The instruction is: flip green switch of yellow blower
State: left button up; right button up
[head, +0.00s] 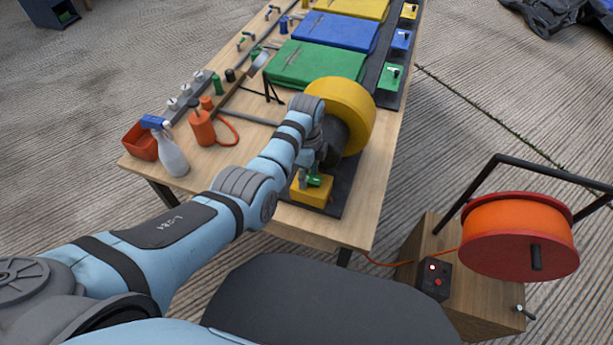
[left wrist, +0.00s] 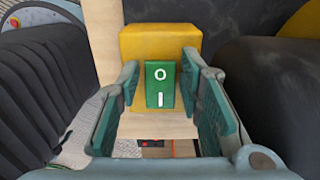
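The yellow blower (head: 350,102) stands on the near right part of the wooden table, partly behind my left arm. Its yellow switch box (head: 309,192) is at the near end of the dark base. The green switch (head: 315,181) is on this box, partly covered by my gripper. My right gripper is not in view.
A spray bottle (head: 170,155), a red bin (head: 140,141) and an orange bottle (head: 201,127) stand left of my arm. Green (head: 312,65) and blue (head: 338,32) folded pieces lie behind the blower. An orange cable reel (head: 520,232) stands to the right, off the table.

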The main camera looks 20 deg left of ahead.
pick_arm(q)
grip_shut()
jog(key=shift+d+r+y+p, duration=0.25)
jog(key=shift+y+p, duration=0.15)
jog(key=shift+y, duration=0.1)
jog(key=shift+d+f+y, duration=0.1)
jog(key=shift+d+y, duration=0.05)
jog(key=shift+y, duration=0.45)
jog(key=shift+d+f+y+b, duration=0.1)
jog(key=shift+f+y+b, duration=0.1)
jog(key=shift+y+b, duration=0.55)
jog(key=shift+r+y+b, duration=0.1)
jog(key=shift+y+b, duration=0.15)
jog(key=shift+b, duration=0.05)
jog(key=shift+r, duration=0.2)
grip_release()
